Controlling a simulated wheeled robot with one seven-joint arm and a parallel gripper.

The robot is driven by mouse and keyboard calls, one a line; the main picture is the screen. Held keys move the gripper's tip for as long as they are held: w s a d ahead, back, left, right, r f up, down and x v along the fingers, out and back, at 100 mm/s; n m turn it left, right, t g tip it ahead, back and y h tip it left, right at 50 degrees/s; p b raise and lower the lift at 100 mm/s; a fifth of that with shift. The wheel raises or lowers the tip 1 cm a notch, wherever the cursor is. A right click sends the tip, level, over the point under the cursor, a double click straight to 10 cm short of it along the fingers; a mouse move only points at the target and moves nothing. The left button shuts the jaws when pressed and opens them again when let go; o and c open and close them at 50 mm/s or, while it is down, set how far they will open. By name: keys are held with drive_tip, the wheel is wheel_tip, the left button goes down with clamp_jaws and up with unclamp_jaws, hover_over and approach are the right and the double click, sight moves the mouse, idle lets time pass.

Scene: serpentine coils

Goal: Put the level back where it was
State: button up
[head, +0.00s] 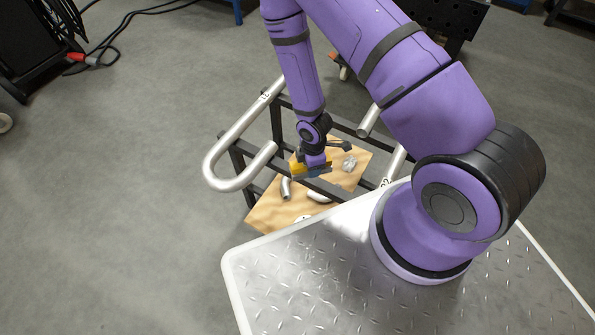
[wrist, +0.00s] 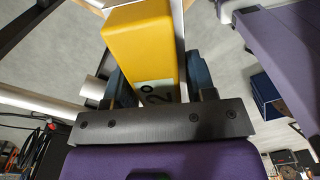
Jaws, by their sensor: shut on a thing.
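The level is a yellow block-like tool with a pale marked label. It fills the middle of the wrist view (wrist: 140,45). My gripper (wrist: 158,85) is shut on it, with one dark finger on each side. In the head view the level (head: 297,168) shows as a small yellow patch at my gripper (head: 312,172), over the wooden board (head: 268,214). I cannot tell whether the level touches the board. Much of the level is hidden by my gripper.
A dark metal rack (head: 238,160) carries bent silver tubes (head: 229,182). Short silver pipe pieces (head: 286,188) and a crumpled silver item (head: 349,163) lie on the board close to my gripper. Grey floor at the left (head: 130,200) is clear.

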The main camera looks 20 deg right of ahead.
drive_tip(key=s+d+f+n, duration=0.2)
drive_tip(key=s+f+n, duration=0.1)
drive_tip(key=s+n, duration=0.6)
drive_tip(key=w+a, duration=0.1)
drive_tip(key=w, duration=0.4)
drive_tip(key=w+a+f, duration=0.1)
drive_tip(key=w, duration=0.4)
drive_tip(key=w+a, duration=0.2)
drive_tip(key=w, duration=0.3)
drive_tip(key=shift+f, duration=1.95)
drive_tip(key=o, duration=1.1)
drive_tip(key=shift+f, duration=0.1)
drive_tip(key=shift+c, duration=0.2)
